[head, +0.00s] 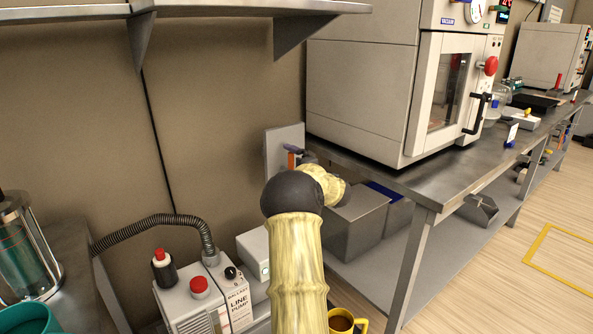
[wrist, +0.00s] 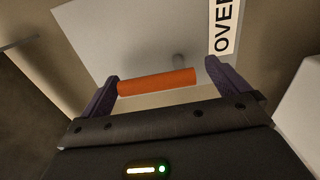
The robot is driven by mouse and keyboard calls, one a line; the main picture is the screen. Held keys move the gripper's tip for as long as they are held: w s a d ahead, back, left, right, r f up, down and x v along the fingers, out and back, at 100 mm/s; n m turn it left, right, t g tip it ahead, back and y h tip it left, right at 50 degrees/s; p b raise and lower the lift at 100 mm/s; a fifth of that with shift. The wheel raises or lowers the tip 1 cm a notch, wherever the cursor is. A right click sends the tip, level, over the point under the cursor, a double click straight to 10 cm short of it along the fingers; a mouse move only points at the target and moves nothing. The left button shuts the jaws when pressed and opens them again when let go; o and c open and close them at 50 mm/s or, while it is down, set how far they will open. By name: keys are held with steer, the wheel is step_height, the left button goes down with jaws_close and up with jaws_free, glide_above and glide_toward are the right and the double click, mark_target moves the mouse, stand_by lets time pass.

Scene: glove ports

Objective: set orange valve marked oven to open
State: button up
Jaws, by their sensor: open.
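The orange valve handle (wrist: 157,82) lies nearly level between the two purple fingers of my gripper (wrist: 158,84) in the wrist view. The fingers are apart, one near each end of the handle; I cannot tell whether either touches it. A grey stem (wrist: 180,61) shows behind the handle's right part. A white label reading "OVE", cut off at the top edge (wrist: 223,25), is on the grey plate (wrist: 120,40). In the head view, the orange handle (head: 292,160) shows small in front of the grey wall plate (head: 278,140), and my arm hides much of that area.
A bench (head: 440,180) with a large white oven (head: 390,80) stands right of the plate. Grey boxes (head: 352,225) sit below it. A line pump (head: 215,300) with a black hose (head: 150,222) is at lower left. A shelf (head: 200,8) hangs above.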

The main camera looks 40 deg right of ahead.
steer(key=s+a+p, duration=0.2)
steer(key=s+p, duration=0.1)
steer(key=s, duration=1.4)
steer(key=shift+s+a, duration=0.15)
